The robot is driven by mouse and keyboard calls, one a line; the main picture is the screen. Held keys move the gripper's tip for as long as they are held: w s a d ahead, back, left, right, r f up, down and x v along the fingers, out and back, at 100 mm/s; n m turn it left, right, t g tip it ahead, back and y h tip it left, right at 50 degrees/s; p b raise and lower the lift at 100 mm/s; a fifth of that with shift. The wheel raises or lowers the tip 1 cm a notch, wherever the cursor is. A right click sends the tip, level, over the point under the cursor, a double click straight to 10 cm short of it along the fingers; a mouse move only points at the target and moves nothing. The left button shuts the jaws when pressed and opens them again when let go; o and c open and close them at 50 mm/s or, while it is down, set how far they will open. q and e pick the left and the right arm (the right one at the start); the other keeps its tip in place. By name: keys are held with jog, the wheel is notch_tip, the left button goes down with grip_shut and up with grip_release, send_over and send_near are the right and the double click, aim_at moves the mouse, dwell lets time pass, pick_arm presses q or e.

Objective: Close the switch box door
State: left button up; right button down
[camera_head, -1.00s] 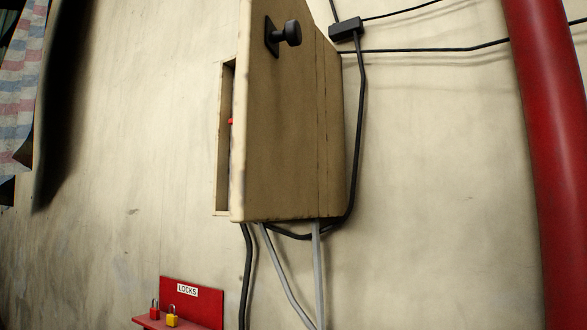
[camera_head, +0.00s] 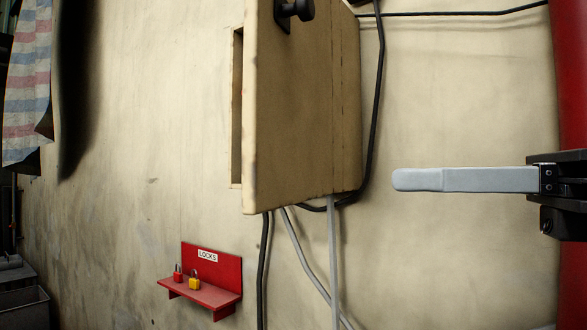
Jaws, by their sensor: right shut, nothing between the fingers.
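The switch box (camera_head: 237,120) is on the wall, with its beige door (camera_head: 300,110) swung partly open and its outer face toward me. A narrow slice of the box shows at the door's left edge. The black knob (camera_head: 295,10) on the door is cut by the top of the view. My right gripper (camera_head: 400,179) comes in from the right, its light grey fingers pointing left. It is shut and empty, and shows right of the door and apart from it in the picture. My left gripper is not in view.
A red shelf marked LOCKS (camera_head: 215,275) holds a red padlock (camera_head: 178,273) and a yellow padlock (camera_head: 194,280) below the box. Dark and grey cables (camera_head: 333,260) hang under the box. A red pipe (camera_head: 568,80) stands at the right edge.

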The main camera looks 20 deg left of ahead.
aim_at(259, 179)
jog(key=a+p, duration=0.1)
jog(key=a, duration=0.3)
jog(key=w+a+p, duration=0.1)
jog(key=a, duration=0.3)
jog(key=a+p, duration=0.1)
jog(key=a, duration=0.3)
jog(key=shift+w, duration=0.25)
jog(key=shift+d, duration=0.1)
